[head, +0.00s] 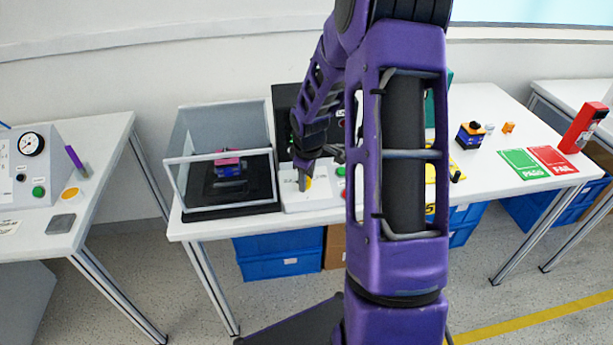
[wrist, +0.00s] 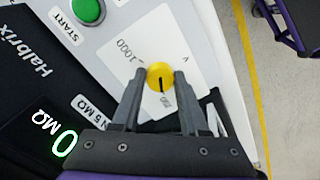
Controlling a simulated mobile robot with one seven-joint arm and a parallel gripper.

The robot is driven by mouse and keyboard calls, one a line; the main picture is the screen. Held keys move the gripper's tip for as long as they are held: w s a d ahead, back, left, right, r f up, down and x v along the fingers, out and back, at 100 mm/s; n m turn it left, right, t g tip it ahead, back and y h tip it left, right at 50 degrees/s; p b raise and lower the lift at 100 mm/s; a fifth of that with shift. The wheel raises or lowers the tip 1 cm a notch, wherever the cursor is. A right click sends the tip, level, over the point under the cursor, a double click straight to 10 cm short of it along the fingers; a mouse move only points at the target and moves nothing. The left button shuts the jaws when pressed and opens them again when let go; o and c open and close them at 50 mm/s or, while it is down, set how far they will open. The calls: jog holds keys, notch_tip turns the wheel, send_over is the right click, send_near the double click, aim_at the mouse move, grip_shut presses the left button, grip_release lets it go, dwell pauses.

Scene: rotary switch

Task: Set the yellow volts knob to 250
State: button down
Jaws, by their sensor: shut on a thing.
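The yellow volts knob (wrist: 160,74) sits on a white dial plate (wrist: 152,42) in the wrist view. My gripper (wrist: 159,82) is shut on the knob, one finger on each side. In the head view, my gripper (head: 303,182) reaches down to the white panel (head: 318,202), with a bit of yellow beside it.
A green START button (wrist: 88,11) is near the dial plate. A black display (wrist: 64,140) reads 0 MΩ. A clear-walled box (head: 175,183) stands left of the panel on the white table. Green PASS (head: 522,164) and red FAIL (head: 553,160) cards lie to the right.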

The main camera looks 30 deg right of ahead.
jog(key=shift+n, duration=0.7)
jog(key=shift+c, duration=2.1)
grip_release()
jog(key=p+v, duration=0.3)
jog(key=v, duration=1.4)
jog(key=shift+a+r, duration=0.15)
jog(key=shift+r, duration=0.1)
